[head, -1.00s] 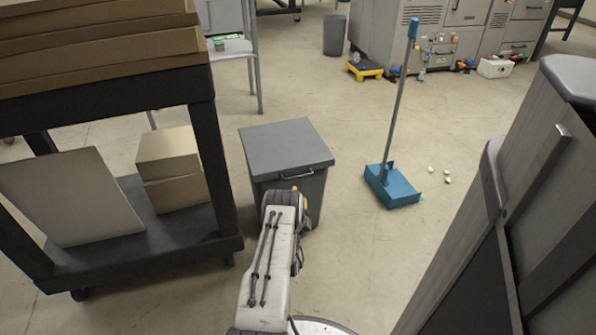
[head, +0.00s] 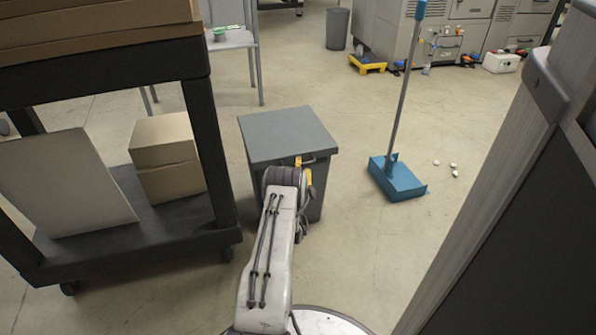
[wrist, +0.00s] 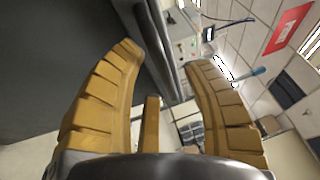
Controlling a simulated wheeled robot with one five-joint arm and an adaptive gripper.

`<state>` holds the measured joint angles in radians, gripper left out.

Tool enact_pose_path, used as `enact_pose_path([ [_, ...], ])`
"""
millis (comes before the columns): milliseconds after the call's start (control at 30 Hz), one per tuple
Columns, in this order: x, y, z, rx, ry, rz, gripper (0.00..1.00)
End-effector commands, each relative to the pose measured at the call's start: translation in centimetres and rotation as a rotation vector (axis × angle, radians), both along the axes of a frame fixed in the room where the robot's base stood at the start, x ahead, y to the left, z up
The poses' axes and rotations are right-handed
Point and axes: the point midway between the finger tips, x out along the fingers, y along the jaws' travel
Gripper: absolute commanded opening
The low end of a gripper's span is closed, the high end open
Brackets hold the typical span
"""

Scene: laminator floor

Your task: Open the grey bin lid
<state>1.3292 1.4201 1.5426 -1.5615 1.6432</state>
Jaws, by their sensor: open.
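The grey bin (head: 315,195) stands on the floor near the middle of the head view. Its flat grey lid (head: 288,135) is shut and level. A light handle (head: 320,160) at the lid's front edge is partly hidden by my arm and gripper. My gripper (head: 303,172), with yellow fingers, is at the bin's front by the handle. A dark grey surface with a lighter edge lies beyond the left finger. I cannot tell whether the fingers touch the bin.
A dark cart (head: 150,240) with cardboard boxes (head: 165,140) and a leaning panel (head: 65,180) stands close left. A blue dustpan (head: 398,180) with a long handle stands right of the bin. A large grey panelled unit (head: 510,200) fills the right. Floor between is open.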

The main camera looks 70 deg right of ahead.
Motion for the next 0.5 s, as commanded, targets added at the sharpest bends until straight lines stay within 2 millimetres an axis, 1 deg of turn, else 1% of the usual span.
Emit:
enact_pose_path([
  [200,0.24,-0.98,0.18,0.0,0.0,0.0,0.45],
  [500,0.27,-1.1,0.26,0.0,0.0,0.0,0.45],
])
